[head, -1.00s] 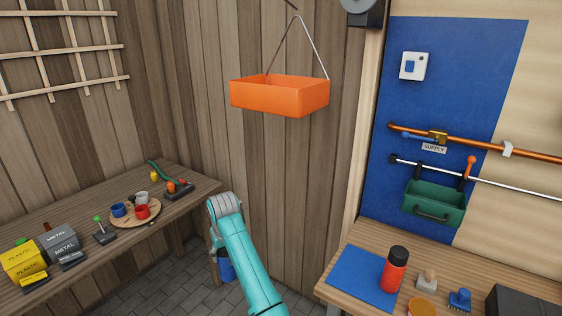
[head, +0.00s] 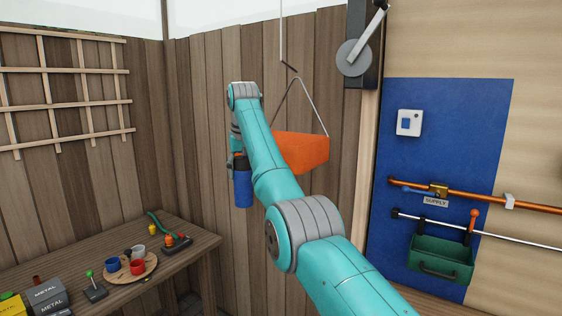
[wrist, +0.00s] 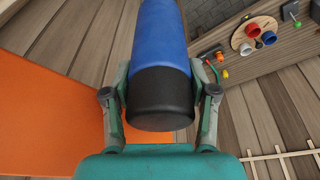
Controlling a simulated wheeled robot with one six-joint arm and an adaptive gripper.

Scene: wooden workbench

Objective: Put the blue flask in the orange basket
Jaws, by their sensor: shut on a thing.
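The blue flask (head: 243,187) hangs upright below my gripper (head: 238,162) in the head view, in the air to the left of the orange basket. The wrist view shows my gripper (wrist: 160,100) shut around the flask's black cap, with the blue body (wrist: 160,42) beyond it. The orange basket (head: 305,150) hangs on a wire handle; my arm hides its left part in the head view. In the wrist view the basket's orange wall (wrist: 50,115) lies left of and behind the flask. I cannot tell whether they touch.
A wooden bench (head: 190,250) at the left holds a round board with mugs (head: 137,267), a lever box and metal boxes. A green bin (head: 440,258) hangs on the blue panel at the right. A crank wheel (head: 354,58) is above right of the basket.

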